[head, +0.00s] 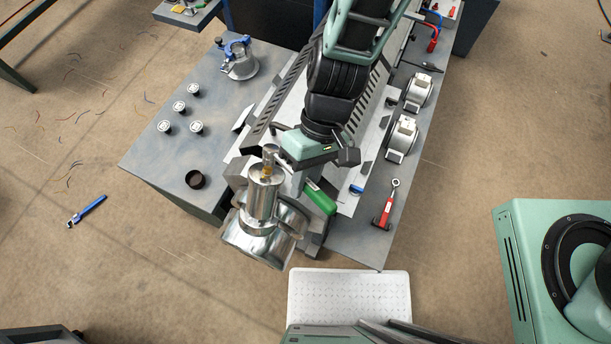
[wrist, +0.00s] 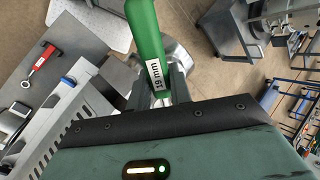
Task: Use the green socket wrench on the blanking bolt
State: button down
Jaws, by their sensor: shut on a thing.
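The green socket wrench (head: 320,198) is held by my gripper (head: 303,168). Its green handle points down and right in the head view, beside the shiny extruder cylinder (head: 262,200). In the wrist view its handle (wrist: 148,35) fills the top middle, with a white "19 mm" label, and its metal part is pinched between my fingers (wrist: 172,95). A small brass-coloured fitting (head: 266,172) shows at the top of the cylinder, just left of my gripper. I cannot tell whether it is the blanking bolt. The wrench's socket end is hidden.
A red-handled wrench (head: 387,207) lies on the grey table (head: 360,235) at right; two white motor-like units (head: 402,138) stand behind it. Several small round parts (head: 180,106), a black ring (head: 195,180) and a blue-handled device (head: 239,62) are at left. A blue tool (head: 86,211) lies on the floor.

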jog(key=shift+b+x, duration=0.95)
jog(key=shift+x, duration=0.2)
jog(key=shift+f, duration=0.1)
jog(key=shift+w+d+f+n+b, duration=0.5)
jog(key=shift+w+f+n+b, duration=0.55)
jog(key=shift+w+n+b, duration=0.95)
jog(key=shift+w+d+f+n+b, duration=0.5)
jog(key=shift+w+f+n+b, duration=0.8)
jog(key=shift+n, duration=1.15)
jog(key=shift+w+d+f+n+b, duration=0.5)
jog(key=shift+w+f+n+b, duration=0.3)
jog(key=shift+w+n+b, duration=1.15)
jog(key=shift+s+r, duration=0.3)
jog(key=shift+s, duration=0.15)
jog(key=shift+w+d+r+y+p, duration=0.15)
jog(key=shift+r+y+p, duration=0.15)
jog(key=shift+p, duration=0.15)
